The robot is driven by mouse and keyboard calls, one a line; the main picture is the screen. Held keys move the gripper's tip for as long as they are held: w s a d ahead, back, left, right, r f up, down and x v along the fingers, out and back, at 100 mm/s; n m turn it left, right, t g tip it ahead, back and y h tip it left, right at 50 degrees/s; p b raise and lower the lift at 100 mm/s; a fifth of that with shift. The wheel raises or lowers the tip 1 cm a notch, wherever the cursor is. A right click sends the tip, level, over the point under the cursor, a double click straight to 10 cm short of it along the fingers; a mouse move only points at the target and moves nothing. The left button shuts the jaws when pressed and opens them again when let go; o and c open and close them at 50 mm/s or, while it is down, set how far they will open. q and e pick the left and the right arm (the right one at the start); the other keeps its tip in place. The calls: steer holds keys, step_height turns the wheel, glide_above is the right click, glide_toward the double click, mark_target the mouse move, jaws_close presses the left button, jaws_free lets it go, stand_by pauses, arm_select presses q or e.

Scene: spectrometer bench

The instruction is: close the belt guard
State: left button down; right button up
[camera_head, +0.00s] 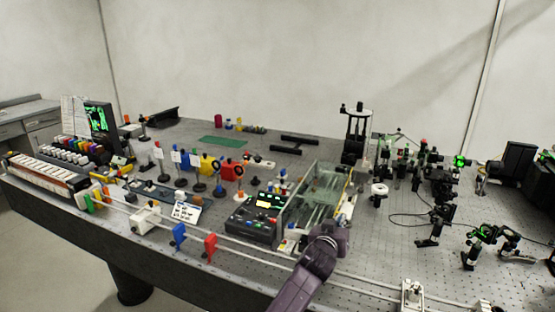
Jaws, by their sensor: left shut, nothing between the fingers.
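What looks like the belt guard (304,180) is a clear, greenish see-through cover with a yellow edge at its right. It stands over a mechanism in the middle of the bench. I cannot tell its exact angle. My left gripper (326,237) is at the near right end of this cover, low over the bench. It is shut and empty. My purple-grey wrist hides part of the cover's near end, and I cannot tell whether the gripper touches it. My right gripper is not in view.
A control box with lit displays (252,220) stands left of the cover. Long rails (262,259) run along the bench's front edge, with a blue block (179,236) and red block (210,246). Black optical mounts (440,185) crowd the right. Bare bench (390,250) lies right of my gripper.

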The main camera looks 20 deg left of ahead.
arm_select(q)
steer(key=shift+f, duration=0.3)
